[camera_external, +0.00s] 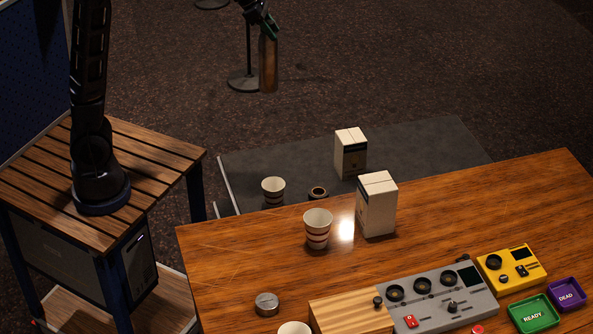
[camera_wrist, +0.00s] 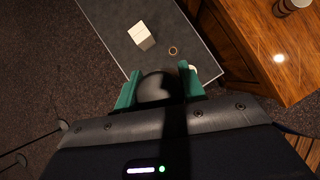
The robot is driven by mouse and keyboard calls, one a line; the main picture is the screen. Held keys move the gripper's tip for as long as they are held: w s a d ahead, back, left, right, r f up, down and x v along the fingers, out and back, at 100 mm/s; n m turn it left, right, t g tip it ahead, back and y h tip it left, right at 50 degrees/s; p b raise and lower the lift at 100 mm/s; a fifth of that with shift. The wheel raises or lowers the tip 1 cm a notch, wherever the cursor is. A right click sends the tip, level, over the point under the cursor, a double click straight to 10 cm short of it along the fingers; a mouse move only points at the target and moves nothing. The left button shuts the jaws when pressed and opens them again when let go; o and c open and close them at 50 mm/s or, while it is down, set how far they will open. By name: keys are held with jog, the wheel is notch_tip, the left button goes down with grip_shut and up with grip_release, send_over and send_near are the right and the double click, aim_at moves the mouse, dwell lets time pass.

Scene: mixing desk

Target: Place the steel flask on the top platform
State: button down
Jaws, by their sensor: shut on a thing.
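My gripper (camera_external: 266,30) is high at the top of the external view, out over the dark floor. It is shut on the steel flask (camera_external: 268,66), a tall cylinder that looks brownish and hangs upright below the fingers. In the wrist view the flask's dark round top (camera_wrist: 155,87) sits between the green fingers of my gripper (camera_wrist: 160,92). The flask is clear of the desk and the grey surface. No surface is plainly marked as the top platform; a light slatted wooden block (camera_external: 345,317) stands on the desk.
The wooden desk (camera_external: 240,250) holds a striped cup (camera_external: 317,229), a white carton (camera_external: 377,205), a metal tin (camera_external: 267,304), a grey mixer (camera_external: 440,312) and a yellow box (camera_external: 520,270). A grey surface (camera_external: 420,145) behind carries another carton (camera_external: 350,153), cup (camera_external: 273,191) and a ring (camera_external: 318,193).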

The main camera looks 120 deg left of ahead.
jog(key=s+a+n+y, duration=0.1)
jog(key=s+a+n, duration=0.1)
jog(key=s+n, duration=0.15)
notch_tip(320, 180, down, 40)
jog(key=m, duration=0.1)
jog(key=shift+s+d+g, duration=0.15)
jog(key=shift+s+g, duration=0.15)
jog(key=shift+s, duration=0.05)
dwell(1.2)
jog(key=shift+f, duration=0.25)
jog(key=c, duration=0.8)
grip_release()
jog(key=v, duration=1.2)
jog(key=shift+d+r, duration=0.1)
jog(key=shift+r, duration=0.05)
jog(key=shift+w, duration=0.15)
